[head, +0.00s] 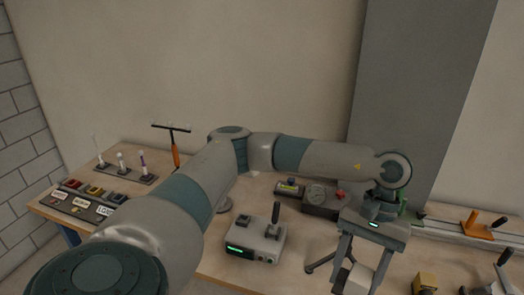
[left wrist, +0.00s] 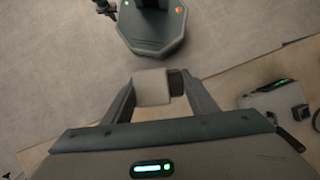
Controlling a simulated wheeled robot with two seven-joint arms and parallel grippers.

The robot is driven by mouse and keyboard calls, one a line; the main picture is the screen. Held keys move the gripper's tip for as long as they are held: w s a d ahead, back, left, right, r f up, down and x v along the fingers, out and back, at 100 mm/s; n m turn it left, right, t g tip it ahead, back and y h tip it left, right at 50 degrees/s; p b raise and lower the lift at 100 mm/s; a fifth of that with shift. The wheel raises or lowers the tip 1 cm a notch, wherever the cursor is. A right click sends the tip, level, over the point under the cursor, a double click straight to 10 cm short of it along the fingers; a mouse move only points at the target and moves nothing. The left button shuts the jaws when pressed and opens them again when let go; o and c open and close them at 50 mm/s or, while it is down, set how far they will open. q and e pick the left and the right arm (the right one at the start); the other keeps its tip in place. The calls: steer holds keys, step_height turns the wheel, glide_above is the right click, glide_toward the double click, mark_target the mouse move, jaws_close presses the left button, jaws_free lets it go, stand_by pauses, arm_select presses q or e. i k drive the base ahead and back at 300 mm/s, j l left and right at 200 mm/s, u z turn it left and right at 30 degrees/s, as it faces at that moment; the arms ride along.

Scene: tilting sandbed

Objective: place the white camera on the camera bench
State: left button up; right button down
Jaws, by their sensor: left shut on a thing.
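The white camera (head: 357,281) is a small pale block hanging at the bottom of the head view. My left gripper (head: 356,278) points down and is shut on it. In the left wrist view the white camera (left wrist: 151,88) sits between the two fingertips (left wrist: 160,88), with a dark round part, perhaps its lens, on its right side. Floor shows behind it there. My right gripper is not in view.
A grey box with a green display (head: 254,240) and a black lever stands on the table left of my gripper. A dark unit (head: 320,198) is behind.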

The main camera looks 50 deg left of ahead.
mark_target(255, 209)
steer(key=u, duration=1.3)
steer(key=i+l, duration=0.15)
steer(key=l, duration=0.15)
steer(key=i+l, duration=0.35)
steer(key=l, duration=0.25)
